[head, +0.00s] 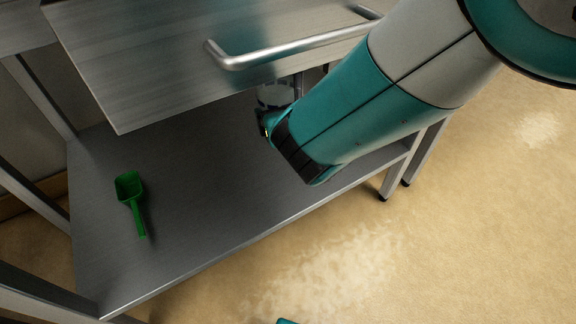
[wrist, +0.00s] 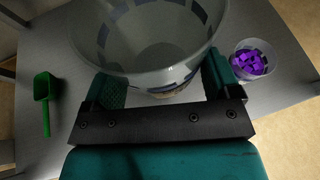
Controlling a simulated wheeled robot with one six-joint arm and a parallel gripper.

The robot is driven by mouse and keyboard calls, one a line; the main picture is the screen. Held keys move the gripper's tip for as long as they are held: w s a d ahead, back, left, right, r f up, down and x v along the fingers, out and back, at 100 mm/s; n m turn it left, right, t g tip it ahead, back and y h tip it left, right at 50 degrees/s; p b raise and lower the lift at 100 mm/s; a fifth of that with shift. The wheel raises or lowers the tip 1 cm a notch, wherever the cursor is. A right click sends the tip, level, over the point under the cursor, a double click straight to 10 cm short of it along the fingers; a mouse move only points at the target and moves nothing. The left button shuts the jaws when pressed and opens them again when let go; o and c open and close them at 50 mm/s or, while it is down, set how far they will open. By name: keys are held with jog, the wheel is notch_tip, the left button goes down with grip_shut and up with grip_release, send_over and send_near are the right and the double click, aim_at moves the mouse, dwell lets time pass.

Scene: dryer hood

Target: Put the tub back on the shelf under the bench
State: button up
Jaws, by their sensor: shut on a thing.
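The tub (wrist: 150,42) is pale and empty inside, with a band of blue marks. It fills the top middle of the wrist view. My gripper (wrist: 160,88) is shut on its near wall, with one dark green finger at each side. In the head view a small part of the tub (head: 275,95) shows under the bench top, beyond my gripper (head: 266,122); my arm and the bench top hide the rest. The tub is over the grey shelf (head: 190,215). I cannot tell whether its base touches the shelf.
A green scoop (head: 131,195) lies on the shelf at the left. A small clear container of purple pieces (wrist: 252,60) stands close to the tub's right. The metal bench top (head: 150,65) with its bar handle (head: 290,48) is above. The shelf's front middle is clear.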

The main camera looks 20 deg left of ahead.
aim_at(280, 182)
jog(key=shift+a+f+n+y+b, duration=0.3)
jog(key=shift+a+f+b, duration=0.4)
jog(key=shift+f, duration=0.25)
jog(key=f+b, duration=0.3)
jog(key=f, duration=0.3)
jog(key=f+b, duration=0.4)
jog(key=f, duration=0.2)
jog(key=shift+w+d+f, duration=0.2)
jog(key=shift+f, duration=0.2)
notch_tip(280, 182, down, 5)
jog(key=b, duration=0.3)
jog(key=shift+f, duration=0.15)
jog(key=o, duration=0.9)
